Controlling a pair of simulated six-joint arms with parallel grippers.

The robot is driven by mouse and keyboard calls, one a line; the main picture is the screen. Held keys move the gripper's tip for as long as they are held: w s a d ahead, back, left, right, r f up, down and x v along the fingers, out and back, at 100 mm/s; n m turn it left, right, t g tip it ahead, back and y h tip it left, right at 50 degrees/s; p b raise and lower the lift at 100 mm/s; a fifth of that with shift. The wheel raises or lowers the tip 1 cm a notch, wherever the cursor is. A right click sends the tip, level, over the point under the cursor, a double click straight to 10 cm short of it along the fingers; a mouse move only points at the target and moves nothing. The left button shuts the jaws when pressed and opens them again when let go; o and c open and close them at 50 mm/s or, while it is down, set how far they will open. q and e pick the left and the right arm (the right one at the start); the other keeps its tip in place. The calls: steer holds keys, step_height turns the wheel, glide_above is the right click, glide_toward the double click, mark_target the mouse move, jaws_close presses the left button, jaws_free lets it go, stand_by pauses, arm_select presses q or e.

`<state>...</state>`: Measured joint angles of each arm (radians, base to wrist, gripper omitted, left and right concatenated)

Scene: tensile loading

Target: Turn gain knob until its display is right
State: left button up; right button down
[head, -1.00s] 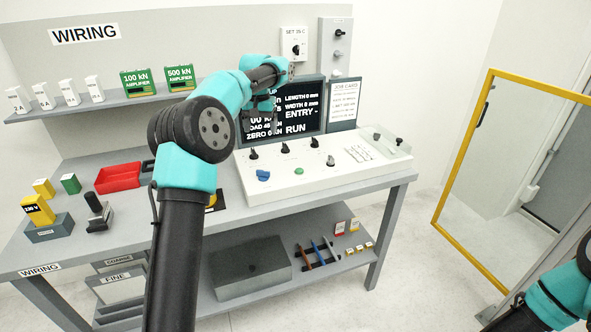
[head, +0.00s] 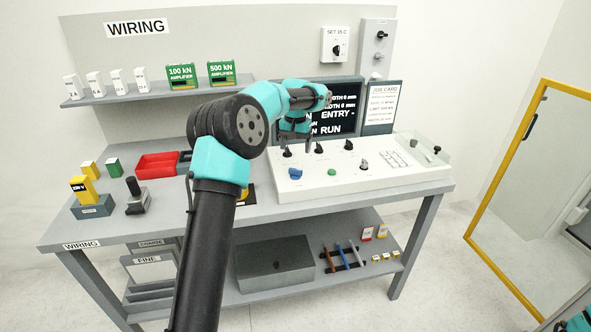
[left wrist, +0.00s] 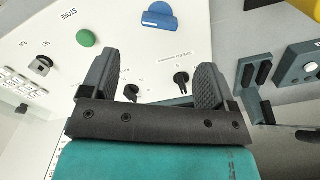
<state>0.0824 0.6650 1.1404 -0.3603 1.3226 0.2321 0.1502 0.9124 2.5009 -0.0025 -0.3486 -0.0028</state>
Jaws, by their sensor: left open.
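The white control panel (head: 400,172) carries several small black knobs. One knob (head: 287,152) stands at its back left, with another knob (head: 319,148) to its right. I cannot read which is the gain knob. The dark display (head: 345,115) behind shows "ENTRY -" and "RUN"; my left arm hides its left part. My left gripper (head: 295,138) is open, low over the back-left knobs. In the left wrist view, one black knob (left wrist: 181,78) shows between the open fingers, near the right finger, and another knob (left wrist: 131,92) shows near the left finger. Contact cannot be told.
A blue knob (head: 295,174) and a green button (head: 331,172) sit at the panel's front. A job card (head: 382,102) stands right of the display. A red tray (head: 158,165) lies left on the bench. A yellow frame (head: 490,190) stands at the right.

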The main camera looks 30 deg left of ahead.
mark_target(295, 169)
arm_select(q)
step_height(295, 169, down, 10)
steer(key=shift+r, duration=0.1)
steer(key=shift+c, duration=0.3)
steer(key=c, duration=0.9)
steer(key=shift+o, duration=0.2)
steer(key=shift+m, duration=0.3)
steer(key=m, duration=1)
stand_by(0.3)
